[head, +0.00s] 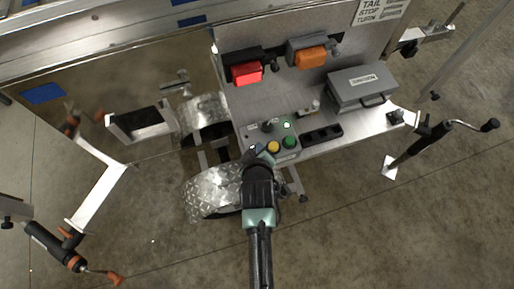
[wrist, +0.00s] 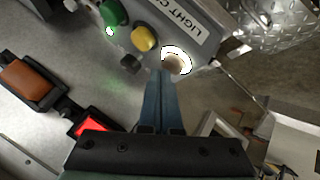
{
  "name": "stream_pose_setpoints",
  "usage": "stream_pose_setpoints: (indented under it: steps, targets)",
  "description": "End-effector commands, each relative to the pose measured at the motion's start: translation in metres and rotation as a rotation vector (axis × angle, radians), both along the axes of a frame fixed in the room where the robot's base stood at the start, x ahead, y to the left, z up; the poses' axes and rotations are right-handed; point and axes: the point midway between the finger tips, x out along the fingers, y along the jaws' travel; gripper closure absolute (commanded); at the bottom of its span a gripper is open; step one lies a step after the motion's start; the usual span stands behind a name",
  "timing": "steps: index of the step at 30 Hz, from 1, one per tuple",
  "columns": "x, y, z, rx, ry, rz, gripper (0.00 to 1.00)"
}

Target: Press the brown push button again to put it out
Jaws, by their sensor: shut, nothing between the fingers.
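The brown push button (wrist: 175,64) is on the grey light control box (wrist: 205,12) in the wrist view, with a bright white lit ring around it. My gripper (wrist: 168,74) is shut and empty. Its fingertips are right beside the brown button and overlap its lower edge in the picture; I cannot tell whether they touch it. In the head view my gripper (head: 264,153) is at the box's near left corner. A small bright spot shows just left of the fingertips there, and the gripper hides much of that corner.
A yellow button (wrist: 145,38) and a green button (wrist: 113,12) sit in line with the brown one. A black lever (head: 267,125) stands behind them. The red lamp (head: 246,73) glows; the orange lamp (head: 310,57) looks unlit. A grey case (head: 361,88) stands to the right.

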Motion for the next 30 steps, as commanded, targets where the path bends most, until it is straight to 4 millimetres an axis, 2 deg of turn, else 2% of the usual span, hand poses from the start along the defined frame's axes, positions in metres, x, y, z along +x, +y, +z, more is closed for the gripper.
stream_pose_setpoints:
  steps: [19, 30]
  targets:
    - [0.000, 0.000, -0.007, 0.000, 0.001, 0.000, 1.00]
    - [0.000, 0.000, 0.005, 0.000, 0.001, 0.000, 1.00]
